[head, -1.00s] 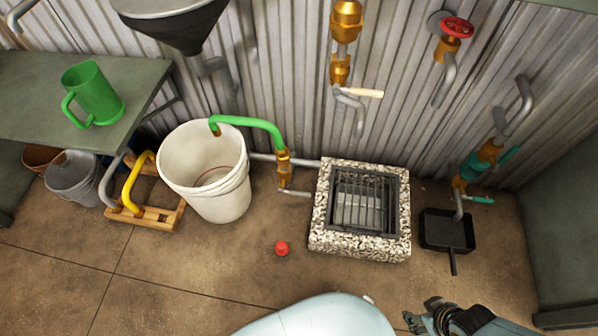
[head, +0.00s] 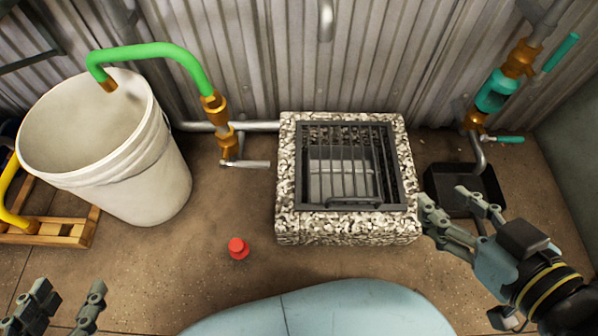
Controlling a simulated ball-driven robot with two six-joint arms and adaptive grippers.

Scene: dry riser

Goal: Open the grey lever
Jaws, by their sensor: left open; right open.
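The grey lever (head: 246,163) sticks out to the right from the lower end of a brass valve (head: 225,125) on the wall pipe. A green spout (head: 150,52) rises from that valve and bends over a white bucket (head: 105,150). My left gripper (head: 68,300) is open and empty at the bottom left, well below and left of the lever. My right gripper (head: 450,200) is open and empty beside the right front corner of the stone drain block, well to the right of the lever.
The stone drain block (head: 345,228) with its black grate stands right of the lever. A red cap (head: 238,248) lies on the floor below the lever. A teal-handled valve (head: 495,95) hangs above a black pan (head: 445,190) at the right.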

